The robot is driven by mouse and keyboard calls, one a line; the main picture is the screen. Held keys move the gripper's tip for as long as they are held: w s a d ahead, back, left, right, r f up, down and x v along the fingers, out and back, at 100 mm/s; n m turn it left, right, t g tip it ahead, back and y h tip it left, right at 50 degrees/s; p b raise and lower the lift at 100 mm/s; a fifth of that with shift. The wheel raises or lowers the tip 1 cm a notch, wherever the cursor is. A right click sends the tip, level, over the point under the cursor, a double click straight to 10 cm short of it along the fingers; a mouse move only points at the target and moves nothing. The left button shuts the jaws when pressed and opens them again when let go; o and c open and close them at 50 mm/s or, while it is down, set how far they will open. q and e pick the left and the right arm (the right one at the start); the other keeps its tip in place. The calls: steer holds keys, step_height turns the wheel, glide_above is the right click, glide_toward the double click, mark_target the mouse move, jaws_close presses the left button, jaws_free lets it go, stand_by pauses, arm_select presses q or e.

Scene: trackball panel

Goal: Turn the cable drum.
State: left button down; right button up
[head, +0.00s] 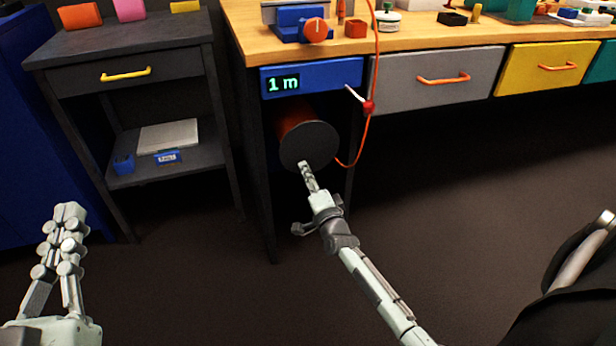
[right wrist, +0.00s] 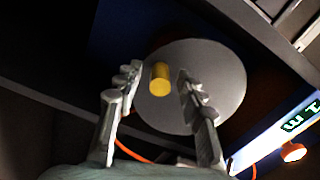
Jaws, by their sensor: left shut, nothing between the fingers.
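The cable drum (head: 308,144) hangs under the workbench below the blue panel, with a grey round end disc facing me and orange-red cable wound behind it. In the right wrist view a yellow peg (right wrist: 160,79) sticks out from the grey disc (right wrist: 225,80). My right gripper (head: 305,166) is at the disc and hides the peg in the head view. In the right wrist view its open fingers (right wrist: 160,75) stand either side of the peg, with small gaps showing. My left gripper (head: 68,208) is shut and empty at the lower left, far from the drum.
A display reading "1 m" (head: 283,84) is on the blue panel. Orange cable (head: 368,130) runs from the drum up past a red ball (head: 368,107) and a white lever. A dark side table (head: 120,40) stands left; grey (head: 410,85) and yellow drawers are to the right.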

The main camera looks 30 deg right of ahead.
steer(key=shift+s, duration=0.15)
steer(key=v, duration=1.1)
steer(key=shift+s+a, duration=0.2)
steer(key=shift+s, duration=0.15)
steer(key=shift+s, duration=0.1)
